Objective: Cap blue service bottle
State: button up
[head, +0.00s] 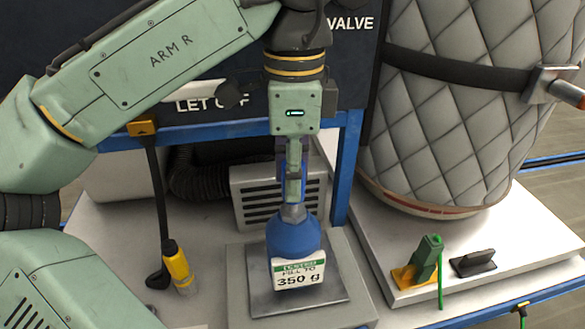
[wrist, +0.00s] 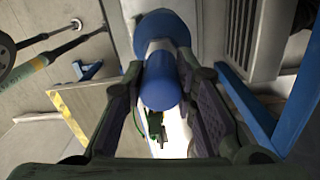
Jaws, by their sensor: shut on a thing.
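The blue service bottle (head: 293,240) stands upright on a grey metal plate (head: 325,290). Its label reads "FILL TO 350 g", and its narrow grey neck points up. My gripper (head: 293,188) points straight down above the neck, with its fingers close to the neck's top. In the wrist view my gripper is shut on a blue cylindrical cap (wrist: 160,84), with a finger on each side. The bottle (wrist: 160,24) and its pale neck show just beyond the cap, in line with it. In the head view a finger mostly hides the cap. I cannot tell whether cap and neck touch.
A vented grey box (head: 255,198) and a blue frame post (head: 347,165) stand close behind the bottle. A yellow-and-black tool (head: 178,265) is at left. A large quilted tank (head: 455,110), a green fitting (head: 428,257) and a black block (head: 474,263) are at right.

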jog(key=shift+f+b, duration=0.5)
jog(key=shift+f, duration=0.7)
jog(key=o, duration=1)
jog(key=shift+r, duration=0.1)
notch_tip(320, 180, up, 8)
jog(key=shift+w+f, duration=0.1)
jog(key=shift+f, duration=0.15)
jog(key=shift+f, duration=0.1)
